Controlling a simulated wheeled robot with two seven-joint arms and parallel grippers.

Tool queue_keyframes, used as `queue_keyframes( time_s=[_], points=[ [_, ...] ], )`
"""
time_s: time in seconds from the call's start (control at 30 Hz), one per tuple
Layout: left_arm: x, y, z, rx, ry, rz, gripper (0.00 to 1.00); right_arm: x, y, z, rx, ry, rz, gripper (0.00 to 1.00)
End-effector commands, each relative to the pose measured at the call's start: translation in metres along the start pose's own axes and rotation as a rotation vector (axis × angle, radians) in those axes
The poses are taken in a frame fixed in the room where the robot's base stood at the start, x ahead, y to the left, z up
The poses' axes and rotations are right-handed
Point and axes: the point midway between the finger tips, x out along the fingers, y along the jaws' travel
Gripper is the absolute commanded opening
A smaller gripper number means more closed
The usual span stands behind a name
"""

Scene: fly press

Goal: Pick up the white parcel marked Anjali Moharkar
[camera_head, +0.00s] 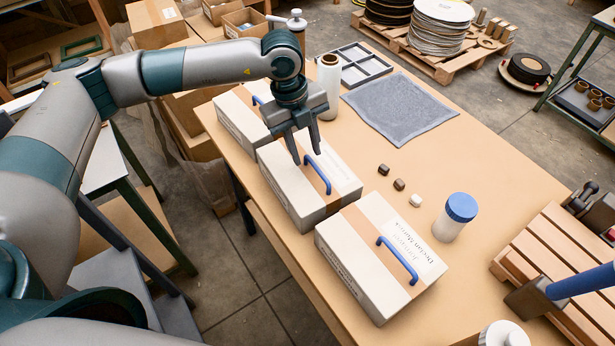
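Three white parcels with brown tape and blue handles lie in a row along the table's left side. The middle parcel (290,190) has its blue handle (318,174) upright; its label is not readable from here. The near parcel (365,285) carries a printed name that looks like "Declan Mourik". The far parcel (235,118) is partly hidden behind my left gripper. I cannot tell which one is marked Anjali Moharkar. My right gripper is out of view.
On the wooden table stand a blue-lidded jar (454,218), small blocks (399,184), a grey cloth (399,108), a divided tray (358,66) and a pale roll (328,88).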

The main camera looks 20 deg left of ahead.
Motion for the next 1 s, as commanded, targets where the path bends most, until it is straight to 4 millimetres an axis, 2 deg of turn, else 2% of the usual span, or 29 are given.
queue_keyframes(
  time_s=[0.37,0.5,1.0],
  points=[
    [-0.0006,-0.0001,-0.0002,0.0,0.0,0.0,0.32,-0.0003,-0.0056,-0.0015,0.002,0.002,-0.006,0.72],
    [-0.0006,-0.0001,-0.0002,0.0,0.0,0.0,0.01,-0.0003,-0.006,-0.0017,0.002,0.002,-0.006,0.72],
    [-0.0008,-0.0002,-0.0001,0.001,0.0,-0.001,0.0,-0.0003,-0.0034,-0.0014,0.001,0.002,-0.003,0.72]
  ],
)
